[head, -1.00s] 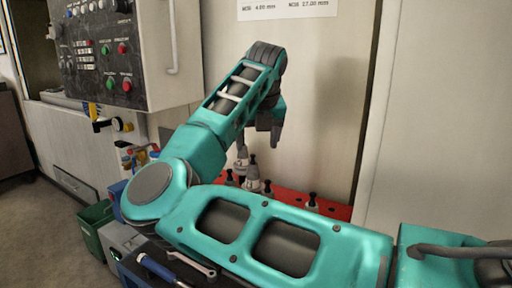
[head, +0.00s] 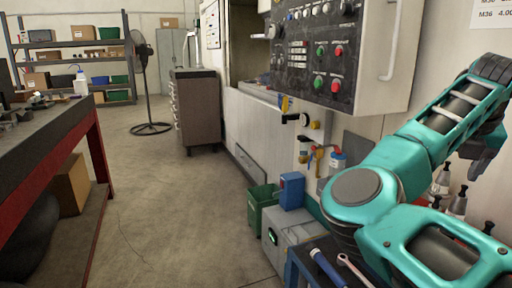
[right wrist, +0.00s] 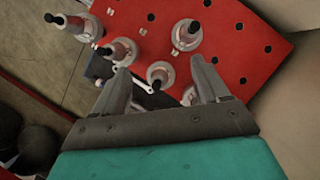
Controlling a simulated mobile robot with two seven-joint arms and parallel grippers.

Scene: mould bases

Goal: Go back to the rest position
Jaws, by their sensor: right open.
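My right arm shows in teal at the right of the head view, bent at the elbow. Its gripper (head: 484,157) hangs at the right edge, over the tool holders. In the right wrist view my right gripper (right wrist: 160,78) has its two fingers spread wide, with nothing gripped between them. Beyond the fingers is a red plate with holes (right wrist: 240,45), bearing several tool holders (right wrist: 187,34). One holder (right wrist: 160,73) appears between the fingertips but is apart from them. My left gripper is in neither view.
A machine control panel (head: 320,55) is at the upper middle. Below it stand a green bin (head: 262,205) and a blue box (head: 291,190). A red-framed workbench (head: 95,150) is at the left. A fan (head: 142,60) and a cabinet (head: 196,110) stand behind open floor.

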